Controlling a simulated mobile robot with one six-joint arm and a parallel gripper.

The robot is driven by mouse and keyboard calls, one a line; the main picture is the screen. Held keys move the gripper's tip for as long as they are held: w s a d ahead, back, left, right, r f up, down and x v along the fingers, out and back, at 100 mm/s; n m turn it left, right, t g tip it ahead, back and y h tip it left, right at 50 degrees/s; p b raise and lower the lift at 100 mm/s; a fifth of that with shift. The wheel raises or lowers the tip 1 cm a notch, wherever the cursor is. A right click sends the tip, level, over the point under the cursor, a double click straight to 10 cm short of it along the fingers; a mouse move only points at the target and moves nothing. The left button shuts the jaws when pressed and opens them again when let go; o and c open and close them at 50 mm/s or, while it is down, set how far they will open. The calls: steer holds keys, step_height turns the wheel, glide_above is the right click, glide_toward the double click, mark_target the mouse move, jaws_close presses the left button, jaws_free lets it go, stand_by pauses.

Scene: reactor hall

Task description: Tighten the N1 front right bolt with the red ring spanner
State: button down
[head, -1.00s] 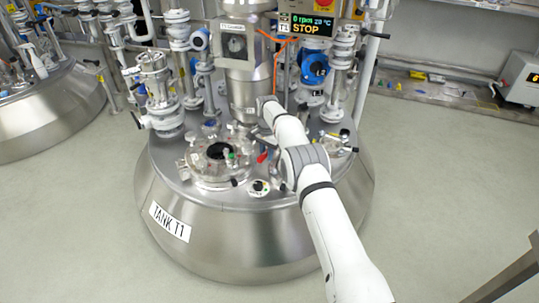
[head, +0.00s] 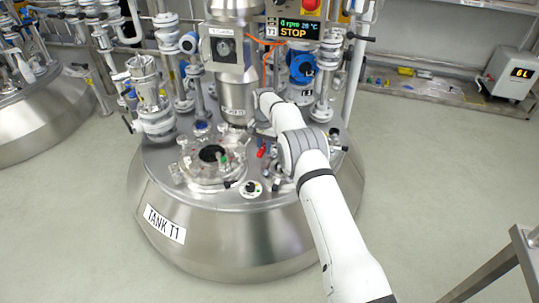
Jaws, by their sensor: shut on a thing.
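My gripper (head: 264,130) is at the far end of my white arm, low over the lid of tank T1 (head: 255,197), just right of the central stirrer column. It is small and partly hidden by my wrist. A small red piece (head: 262,151), which looks like part of the red ring spanner, shows just below the gripper, and the gripper is shut on it. The round port (head: 212,154) with clamps around it lies to the left. I cannot make out the N1 front right bolt or whether the spanner's ring touches any bolt.
A motor column (head: 232,60) stands behind the gripper. A blue-headed valve (head: 303,68) and pipes rise at the back right. A black knob on a white dial (head: 250,188) sits at the lid's front. A metal frame (head: 500,265) stands at lower right; the floor between is clear.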

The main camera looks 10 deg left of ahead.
steer(key=s+d+n+p, duration=0.1)
steer(key=s+d+n, duration=0.3)
steer(key=d+n, duration=0.55)
steer(key=s+d+n+p, duration=0.25)
steer(key=d+n, duration=0.35)
steer(key=d, duration=0.6)
step_height(320, 180, down, 4)
steer(key=s+b, duration=0.1)
steer(key=b, duration=0.3)
steer(key=s+a+m, duration=0.2)
steer(key=a+m, duration=0.6)
steer(key=m, duration=0.1)
steer(key=s+a+m, duration=0.3)
steer(key=a+m, duration=0.4)
steer(key=m, duration=0.2)
steer(key=shift+n, duration=0.65)
steer(key=r+p, duration=0.3)
steer(key=r, duration=0.1)
steer(key=shift+s+d+r, duration=0.1)
steer(key=shift+s+d, duration=0.15)
steer(key=shift+d, duration=0.25)
